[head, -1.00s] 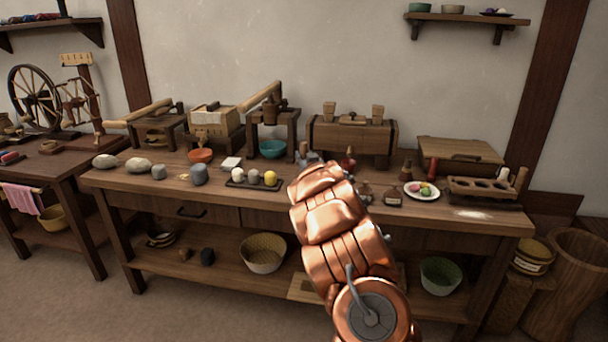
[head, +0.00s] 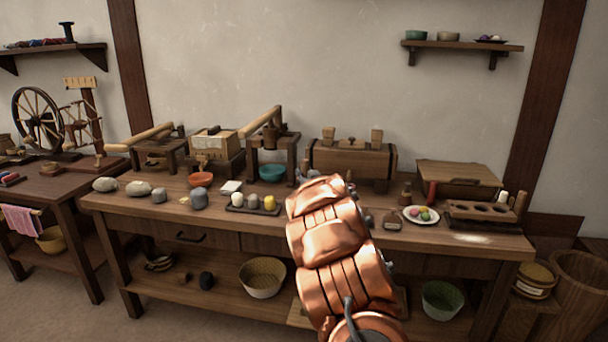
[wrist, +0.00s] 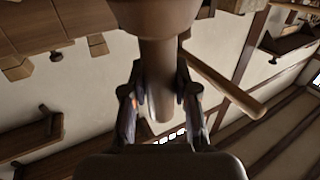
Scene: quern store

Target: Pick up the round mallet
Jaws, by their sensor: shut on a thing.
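In the wrist view, my gripper (wrist: 158,108) is shut on the round mallet (wrist: 160,18). The mallet has a broad, round, brown wooden head at the top of that view. Its paler handle runs down between the two fingers. In the head view, my copper-coloured arm reaches over the bench and hides the mallet and most or all of the gripper.
The wooden bench (head: 150,211) carries a wooden chest (head: 350,160), a teal bowl (head: 272,173), a plate (head: 413,214) and a holed rack (head: 482,210). In the wrist view, a long wooden rod (wrist: 226,86) lies right of the fingers.

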